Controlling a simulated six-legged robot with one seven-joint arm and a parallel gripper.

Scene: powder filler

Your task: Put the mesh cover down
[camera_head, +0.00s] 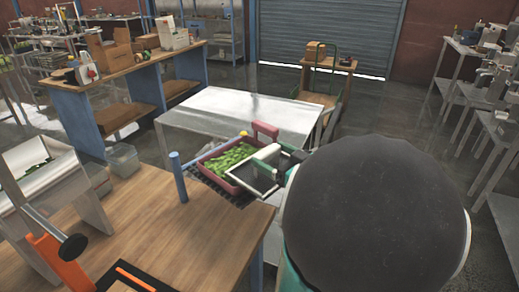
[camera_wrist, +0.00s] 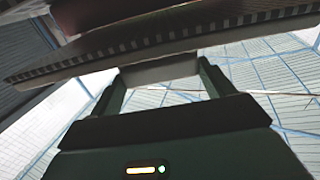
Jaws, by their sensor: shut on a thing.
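The mesh cover (camera_head: 262,183), a dark panel with a pale rim, shows at the right end of a maroon tray (camera_head: 207,172) of green pieces. My gripper (camera_head: 268,162) is there, by a pale bar on the cover. In the wrist view my gripper (camera_wrist: 160,80) has its two dark green fingers shut on a grey block, seemingly the cover's grip. A wide panel with a slotted edge (camera_wrist: 190,38) crosses above the fingers. Whether the cover touches the tray cannot be told. My large dark arm link hides the area to the right.
A wooden table (camera_head: 120,215) with a blue post (camera_head: 178,178) lies left and in front. A bare metal table (camera_head: 245,112) stands behind the tray. A clear bin (camera_head: 123,160) is at left. A cart (camera_head: 325,80) stands farther back on open floor.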

